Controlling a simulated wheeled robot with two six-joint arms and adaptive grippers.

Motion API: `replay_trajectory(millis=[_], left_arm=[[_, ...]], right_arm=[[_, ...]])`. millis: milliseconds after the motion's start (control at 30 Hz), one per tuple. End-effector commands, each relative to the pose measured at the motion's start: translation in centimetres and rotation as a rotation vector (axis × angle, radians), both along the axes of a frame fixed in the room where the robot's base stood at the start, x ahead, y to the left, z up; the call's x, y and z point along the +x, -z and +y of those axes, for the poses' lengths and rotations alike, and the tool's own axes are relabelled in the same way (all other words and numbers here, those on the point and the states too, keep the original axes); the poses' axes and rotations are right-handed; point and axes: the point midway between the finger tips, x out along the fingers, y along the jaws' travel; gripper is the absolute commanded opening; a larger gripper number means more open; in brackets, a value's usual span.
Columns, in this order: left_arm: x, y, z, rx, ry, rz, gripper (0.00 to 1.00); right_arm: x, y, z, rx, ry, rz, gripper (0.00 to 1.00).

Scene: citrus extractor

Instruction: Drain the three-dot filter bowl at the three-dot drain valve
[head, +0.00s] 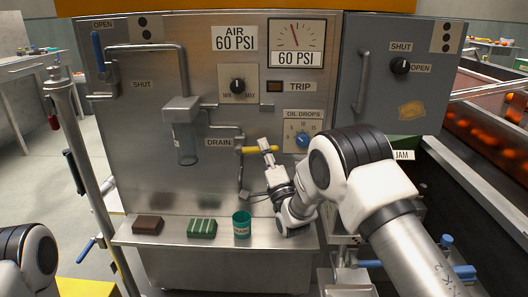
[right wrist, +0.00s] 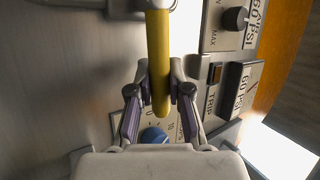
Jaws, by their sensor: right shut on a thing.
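The filter bowl (head: 185,143), a clear cylinder under a grey head, hangs upright on the steel panel. Its contents are too small to tell. The drain valve's yellow handle (head: 250,150) lies about level, right of the DRAIN label (head: 219,143). It also shows in the right wrist view (right wrist: 158,50), running down between the fingers. My right gripper (head: 267,150) is shut on the handle near its right end. Black dots mark a plate (head: 143,27) at the panel's top left; two seem to show. My left arm shows at the lower left; its gripper is out of view.
A steel shelf (head: 270,262) below carries a brown block (head: 147,224), a green striped block (head: 201,228) and a teal cup (head: 241,225). The oil-drops dial (head: 302,140) is close right of the gripper. A grey cabinet (head: 385,95) stands at right.

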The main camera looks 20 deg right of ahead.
Motion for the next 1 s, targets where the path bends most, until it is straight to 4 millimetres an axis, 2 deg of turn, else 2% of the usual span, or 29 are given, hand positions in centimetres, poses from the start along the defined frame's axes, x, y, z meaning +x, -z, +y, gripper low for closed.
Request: replay_trajectory(millis=[267,700,733,767,800,1000], left_arm=[[-0.01,0.69,0.00,0.000,0.000,0.000,0.80],[-0.01,0.71,0.00,0.000,0.000,0.000,0.80],[-0.01,0.71,0.00,0.000,0.000,0.000,0.80],[-0.01,0.71,0.00,0.000,0.000,0.000,0.80],[-0.01,0.71,0.00,0.000,0.000,0.000,0.80],[-0.01,0.71,0.00,0.000,0.000,0.000,0.80]], right_arm=[[-0.01,0.70,0.03,0.075,-0.001,-0.019,0.00],[-0.01,0.71,-0.01,0.085,0.001,-0.021,0.00],[-0.01,0.73,-0.02,0.085,0.001,-0.021,0.28],[-0.01,0.73,-0.02,0.084,0.000,-0.021,0.39],[-0.01,0.71,-0.01,0.084,0.000,-0.021,0.45],[-0.01,0.67,-0.02,0.084,0.000,-0.022,0.45]])
